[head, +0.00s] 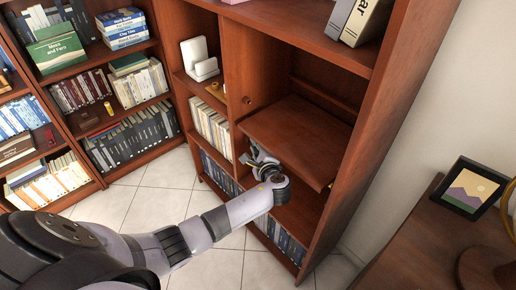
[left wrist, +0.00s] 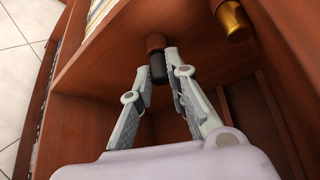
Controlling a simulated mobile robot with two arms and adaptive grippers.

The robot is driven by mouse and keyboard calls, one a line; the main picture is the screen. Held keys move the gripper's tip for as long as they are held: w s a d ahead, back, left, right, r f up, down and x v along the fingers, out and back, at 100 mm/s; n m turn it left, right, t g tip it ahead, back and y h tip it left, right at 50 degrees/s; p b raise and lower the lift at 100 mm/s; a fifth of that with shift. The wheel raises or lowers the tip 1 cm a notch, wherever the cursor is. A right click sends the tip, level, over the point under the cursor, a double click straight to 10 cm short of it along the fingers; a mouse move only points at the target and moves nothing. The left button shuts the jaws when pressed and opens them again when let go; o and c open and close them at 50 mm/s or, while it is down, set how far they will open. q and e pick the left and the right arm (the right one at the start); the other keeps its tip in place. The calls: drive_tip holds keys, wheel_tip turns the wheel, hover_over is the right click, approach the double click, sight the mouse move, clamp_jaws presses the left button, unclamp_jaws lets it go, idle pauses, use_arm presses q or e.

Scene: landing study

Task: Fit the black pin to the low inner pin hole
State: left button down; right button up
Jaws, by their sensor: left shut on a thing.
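My left gripper (head: 262,160) reaches into the right bay of the bookcase, under the tilted loose shelf board (head: 297,140). In the left wrist view the fingers of the left gripper (left wrist: 160,70) are closed on the black pin (left wrist: 158,69). The pin has a dark body and a brown end at or close to the wooden panel; I cannot tell whether it touches or sits in a hole. The low inner pin hole is not visible. A dark round spot (head: 246,99) shows higher on the bay's inner divider. My right gripper is not in view.
A gold cylinder (left wrist: 232,20) juts near the pin in the wrist view. Books fill the lower shelves (head: 282,240) and the left bookcases. A desk with a picture frame (head: 474,188) stands at the right. The tiled floor (head: 150,205) is open at the left.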

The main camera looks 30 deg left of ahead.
use_arm(q)
drive_tip(key=shift+w+a, duration=0.1)
drive_tip(key=shift+a, duration=0.15)
idle(0.6)
drive_tip(key=c, duration=1.5)
unclamp_jaws()
drive_tip(key=shift+o, duration=0.2)
drive_tip(key=shift+d, duration=0.1)
